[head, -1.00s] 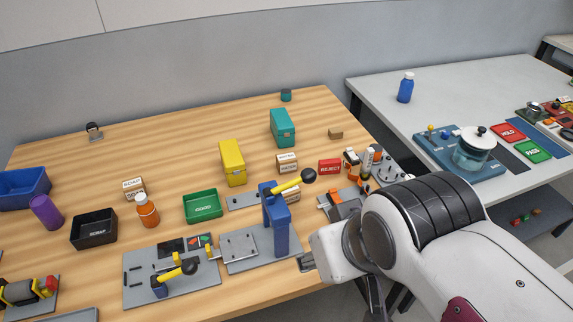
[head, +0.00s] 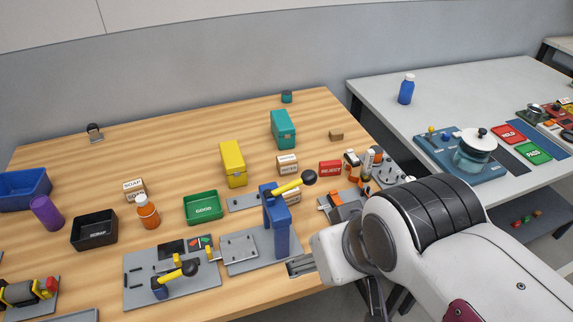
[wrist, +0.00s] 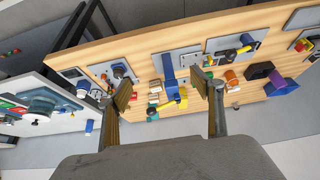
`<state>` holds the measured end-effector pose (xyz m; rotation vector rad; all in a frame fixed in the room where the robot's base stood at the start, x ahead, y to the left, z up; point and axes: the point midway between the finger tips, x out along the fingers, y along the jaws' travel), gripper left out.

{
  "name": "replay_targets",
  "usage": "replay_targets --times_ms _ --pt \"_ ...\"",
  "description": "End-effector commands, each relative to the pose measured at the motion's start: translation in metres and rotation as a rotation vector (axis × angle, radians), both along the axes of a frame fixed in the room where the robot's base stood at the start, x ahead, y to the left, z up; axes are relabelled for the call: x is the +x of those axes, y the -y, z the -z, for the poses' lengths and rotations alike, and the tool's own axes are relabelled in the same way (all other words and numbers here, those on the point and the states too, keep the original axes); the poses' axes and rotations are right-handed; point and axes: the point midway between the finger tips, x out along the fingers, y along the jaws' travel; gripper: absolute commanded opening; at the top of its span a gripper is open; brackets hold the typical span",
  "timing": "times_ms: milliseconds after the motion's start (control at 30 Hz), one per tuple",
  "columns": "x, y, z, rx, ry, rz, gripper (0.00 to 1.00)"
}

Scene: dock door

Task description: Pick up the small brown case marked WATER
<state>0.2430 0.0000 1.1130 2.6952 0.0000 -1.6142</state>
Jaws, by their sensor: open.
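A small brown case with a white label (head: 287,164) stands on the wooden table, between the yellow case and the red REJECT box; its label looks like WATER but is tiny. A similar labelled case (head: 291,195) is partly hidden behind the blue post and yellow lever. Small brown boxes also show between my fingers in the wrist view (wrist: 155,85), their labels unreadable. My gripper (wrist: 163,88) is open and empty, its two fingers wide apart, over the table's front side. In the head view my arm hides most of it.
The blue post (head: 276,225) with its yellow lever stands in front of the cases. Around them are a yellow case (head: 232,163), a teal case (head: 283,129), the REJECT box (head: 330,167) and a green GOOD bin (head: 203,207). The table's back left is mostly clear.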

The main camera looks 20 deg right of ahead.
Motion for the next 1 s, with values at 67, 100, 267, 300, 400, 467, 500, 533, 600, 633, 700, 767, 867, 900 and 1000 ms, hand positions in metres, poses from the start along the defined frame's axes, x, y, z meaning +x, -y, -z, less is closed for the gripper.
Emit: replay_targets --times_ms 67,100,267,300,400,467,500,533,600,633,700,767,867,900,1000 --pt "0.000 0.000 0.000 0.000 0.000 0.000 0.66" --pt "0.000 0.000 0.000 0.000 0.000 0.000 0.66" --pt "0.003 0.001 0.000 -0.003 0.003 0.004 0.66" --pt "0.005 0.002 -0.001 -0.005 0.005 0.006 0.66" --pt "0.015 0.006 -0.002 -0.014 0.016 0.016 0.66" --pt "0.023 0.010 -0.003 -0.023 0.026 0.023 0.66" --pt "0.030 0.013 -0.004 -0.030 0.032 0.029 0.66" --pt "0.035 0.016 -0.004 -0.035 0.040 0.034 0.66" --pt "0.049 0.022 -0.006 -0.049 0.056 0.046 0.66" --pt "0.056 0.025 -0.006 -0.055 0.064 0.051 0.66" --pt "0.072 0.032 -0.008 -0.070 0.083 0.061 0.66" --pt "0.085 0.038 -0.008 -0.082 0.100 0.069 0.66" --pt "0.108 0.048 -0.009 -0.101 0.130 0.080 0.66" --pt "0.117 0.052 -0.010 -0.110 0.141 0.083 0.66" --pt "0.139 0.062 -0.009 -0.127 0.169 0.089 0.66"
